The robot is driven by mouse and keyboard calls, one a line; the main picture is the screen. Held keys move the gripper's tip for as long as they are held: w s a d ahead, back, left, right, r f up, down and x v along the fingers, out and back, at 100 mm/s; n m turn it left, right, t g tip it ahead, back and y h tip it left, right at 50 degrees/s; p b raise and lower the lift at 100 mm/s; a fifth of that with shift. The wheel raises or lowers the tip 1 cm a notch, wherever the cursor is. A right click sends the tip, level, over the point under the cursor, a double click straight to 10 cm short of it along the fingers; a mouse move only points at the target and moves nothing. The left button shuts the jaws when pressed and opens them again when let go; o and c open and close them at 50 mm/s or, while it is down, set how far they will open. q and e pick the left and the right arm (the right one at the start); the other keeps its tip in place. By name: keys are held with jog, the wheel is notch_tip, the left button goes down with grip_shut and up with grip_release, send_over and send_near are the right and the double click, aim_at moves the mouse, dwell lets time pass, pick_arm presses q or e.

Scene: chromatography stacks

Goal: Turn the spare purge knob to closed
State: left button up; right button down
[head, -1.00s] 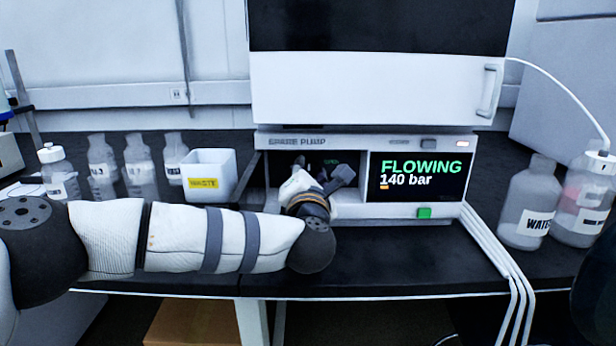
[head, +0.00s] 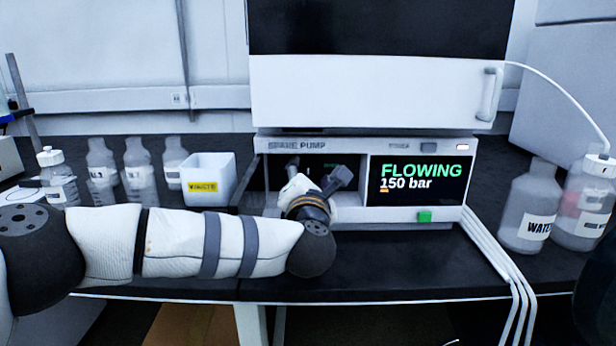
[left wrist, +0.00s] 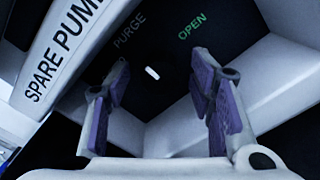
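The spare pump (head: 300,145) stands on the bench, with a dark recess at its left. Its screen (head: 420,180) reads FLOWING, 150 bar. In the left wrist view the purge knob (left wrist: 152,73) is dark, with a short white mark; its outline blends into the dark panel. The word PURGE is at its upper left, and green OPEN at its upper right. My left gripper (head: 316,176) is at the recess. In the left wrist view its purple-padded fingers (left wrist: 163,92) are spread, with the mark showing between and beyond them; contact cannot be told. My right gripper is not in view.
A white waste bin (head: 207,172) and several bottles stand left of the pump. A water bottle (head: 530,210) and another bottle (head: 585,205) stand at the right, near white tubing. A white-fronted unit sits above the pump.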

pick_arm(q)
jog(key=s, duration=1.2)
